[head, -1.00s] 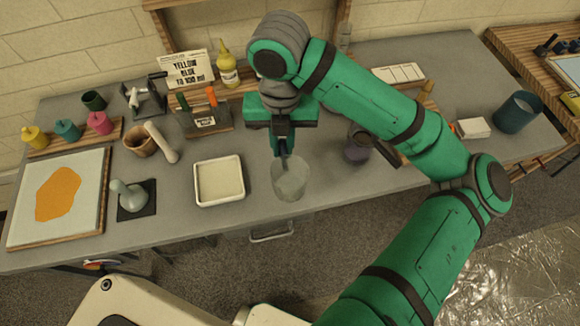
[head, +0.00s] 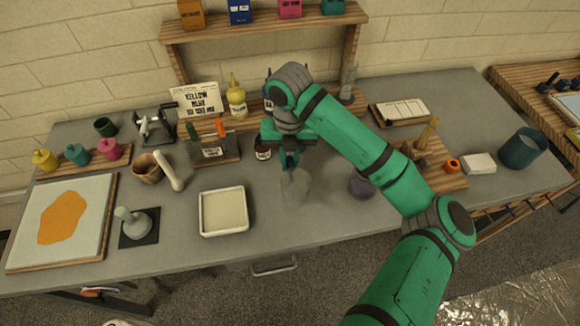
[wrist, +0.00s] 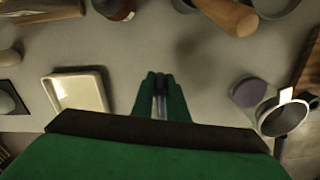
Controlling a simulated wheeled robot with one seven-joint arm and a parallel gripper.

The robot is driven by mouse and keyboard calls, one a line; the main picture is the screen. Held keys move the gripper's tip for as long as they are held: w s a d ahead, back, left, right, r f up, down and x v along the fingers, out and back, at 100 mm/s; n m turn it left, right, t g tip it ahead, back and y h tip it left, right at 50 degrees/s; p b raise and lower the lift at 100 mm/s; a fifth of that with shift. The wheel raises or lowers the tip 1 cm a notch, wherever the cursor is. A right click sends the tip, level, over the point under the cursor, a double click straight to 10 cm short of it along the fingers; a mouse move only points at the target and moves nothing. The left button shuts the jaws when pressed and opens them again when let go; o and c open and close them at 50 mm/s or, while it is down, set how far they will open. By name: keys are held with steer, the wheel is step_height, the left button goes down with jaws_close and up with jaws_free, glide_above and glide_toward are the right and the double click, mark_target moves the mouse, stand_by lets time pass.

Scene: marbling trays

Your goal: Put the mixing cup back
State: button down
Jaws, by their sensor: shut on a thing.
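The mixing cup (head: 295,188) is a pale, translucent cup in the head view, right of the white tray (head: 203,215). My gripper (head: 289,163) is shut on the cup, pointing down with the cup at its fingertips. In the wrist view my gripper (wrist: 160,84) shows its two green fingers close together, with a thin pale strip between them; the cup's shape is not clear there. I cannot tell how far the cup is above the table.
A purple round thing (head: 362,184) stands to the right, partly behind my arm. A dark bottle (head: 263,150) and a tool holder (head: 214,150) stand behind. A white-rimmed cup (wrist: 283,116) shows at right in the wrist view. Bare table (head: 270,215) lies in front.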

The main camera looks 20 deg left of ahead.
steer(key=shift+w+a+f, duration=0.15)
steer(key=shift+w+f, duration=0.15)
steer(key=shift+f, duration=0.05)
steer(key=shift+w+f, duration=0.15)
steer(key=shift+f, duration=0.75)
steer(key=shift+w+f, duration=0.1)
steer(key=shift+f, duration=0.75)
steer(key=shift+f, duration=0.15)
steer(key=c, duration=1.7)
jaws_free()
steer(key=shift+c, duration=0.2)
step_height(320, 180, up, 12)
steer(key=shift+r, duration=0.2)
